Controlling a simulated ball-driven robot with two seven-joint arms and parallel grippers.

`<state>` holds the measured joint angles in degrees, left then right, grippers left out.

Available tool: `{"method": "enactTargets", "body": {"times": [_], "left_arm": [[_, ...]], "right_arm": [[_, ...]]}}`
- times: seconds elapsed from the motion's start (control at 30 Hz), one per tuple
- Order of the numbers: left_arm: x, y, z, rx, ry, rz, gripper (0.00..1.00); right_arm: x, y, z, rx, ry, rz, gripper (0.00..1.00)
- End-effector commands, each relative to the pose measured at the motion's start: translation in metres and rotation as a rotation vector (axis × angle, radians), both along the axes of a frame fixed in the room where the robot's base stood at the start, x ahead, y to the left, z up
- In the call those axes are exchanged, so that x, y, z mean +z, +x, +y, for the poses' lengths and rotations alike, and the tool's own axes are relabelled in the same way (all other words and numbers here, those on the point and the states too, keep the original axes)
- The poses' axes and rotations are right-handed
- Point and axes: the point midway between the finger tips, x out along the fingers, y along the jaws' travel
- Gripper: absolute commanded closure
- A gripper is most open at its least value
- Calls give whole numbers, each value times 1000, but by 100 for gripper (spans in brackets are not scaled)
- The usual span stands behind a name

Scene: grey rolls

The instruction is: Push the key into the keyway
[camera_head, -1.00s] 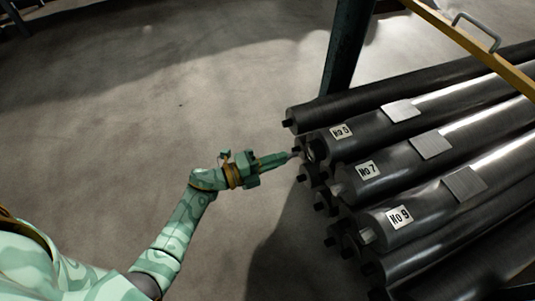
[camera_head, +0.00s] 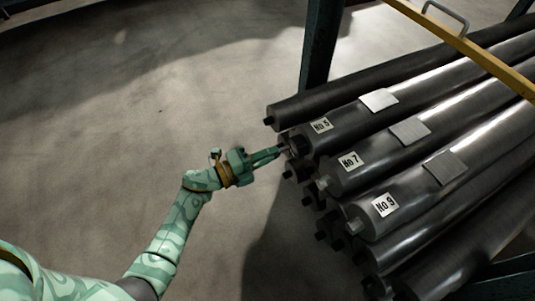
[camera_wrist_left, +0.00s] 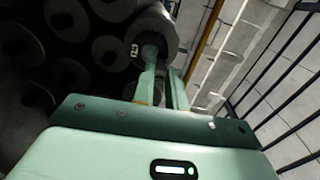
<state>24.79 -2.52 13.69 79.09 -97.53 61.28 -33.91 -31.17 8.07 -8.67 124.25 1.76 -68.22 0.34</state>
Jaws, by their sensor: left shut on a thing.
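My left gripper (camera_head: 280,151) is at the near end of the roll labelled like No 5 (camera_head: 345,123), at its shaft end. The left wrist view shows its two fingers (camera_wrist_left: 164,76) reaching to the shaft stub (camera_wrist_left: 151,50) on the roll's round end face (camera_wrist_left: 165,30). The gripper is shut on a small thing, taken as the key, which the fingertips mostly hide. The keyway cannot be made out, and I cannot tell whether the key touches it or is in it. My right gripper is not in view.
Several dark grey rolls lie stacked around, including No 7 (camera_head: 375,148) and No 9 (camera_head: 412,188), with shaft stubs sticking out close to the gripper. A dark post (camera_head: 320,45) and a yellow bar (camera_head: 470,48) stand behind. The concrete floor (camera_head: 110,120) at left is clear.

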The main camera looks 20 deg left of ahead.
Motion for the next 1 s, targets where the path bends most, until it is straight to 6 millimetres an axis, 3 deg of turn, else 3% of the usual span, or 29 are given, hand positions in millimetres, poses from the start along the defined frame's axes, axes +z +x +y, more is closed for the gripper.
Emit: {"method": "enactTargets", "body": {"times": [0.57,1.0], "left_arm": [[1,0,0,-1,2,0,100],[1,0,0,-2,1,0,100]], "right_arm": [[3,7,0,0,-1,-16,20],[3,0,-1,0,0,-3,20]]}}
